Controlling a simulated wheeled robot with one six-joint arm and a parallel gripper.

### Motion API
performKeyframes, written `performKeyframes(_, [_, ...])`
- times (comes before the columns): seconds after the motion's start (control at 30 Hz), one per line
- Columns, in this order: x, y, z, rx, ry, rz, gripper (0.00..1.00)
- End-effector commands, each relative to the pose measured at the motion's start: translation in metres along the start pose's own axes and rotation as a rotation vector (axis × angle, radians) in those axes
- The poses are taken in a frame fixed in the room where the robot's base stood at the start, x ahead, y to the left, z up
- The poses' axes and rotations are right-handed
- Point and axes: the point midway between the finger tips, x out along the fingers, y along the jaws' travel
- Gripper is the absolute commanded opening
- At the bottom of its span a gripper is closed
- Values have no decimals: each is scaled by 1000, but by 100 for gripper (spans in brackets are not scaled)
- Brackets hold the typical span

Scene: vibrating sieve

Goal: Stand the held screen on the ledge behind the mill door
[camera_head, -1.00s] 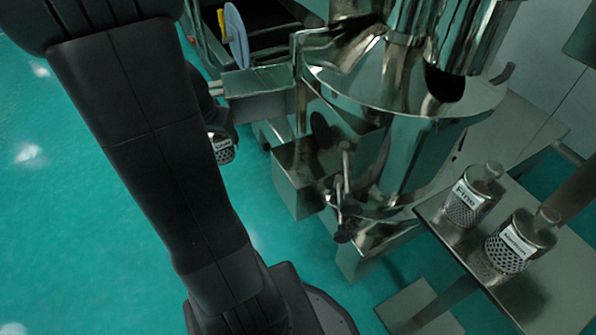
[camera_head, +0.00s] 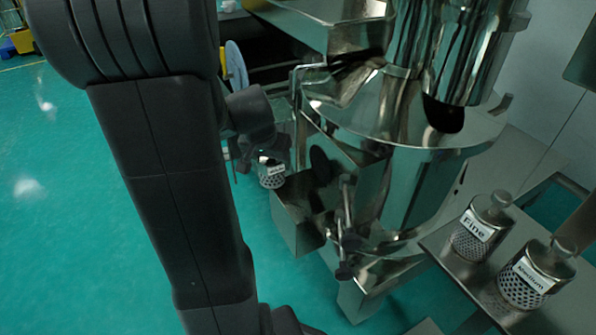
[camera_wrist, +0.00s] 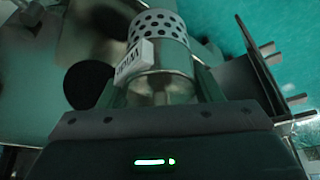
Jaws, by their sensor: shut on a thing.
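My gripper (camera_wrist: 161,88) is shut on a small cylindrical screen (camera_wrist: 163,28) with a perforated metal band and a white label.
Screens marked Fine (camera_head: 470,240) and Medium (camera_head: 524,287) stand on a steel shelf (camera_head: 447,245) at the right. Dark clamp knobs (camera_head: 348,242) stick out from the mill front. In the wrist view a dark plate with bars (camera_wrist: 262,80) stands close at the right.

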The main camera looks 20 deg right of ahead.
Motion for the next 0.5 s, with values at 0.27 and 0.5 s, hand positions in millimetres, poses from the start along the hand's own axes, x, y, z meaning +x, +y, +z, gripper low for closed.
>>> performKeyframes(0.27, [18,45,-41,6,1,2,25])
performKeyframes(0.5, [38,50,-38,-2,0,0,25])
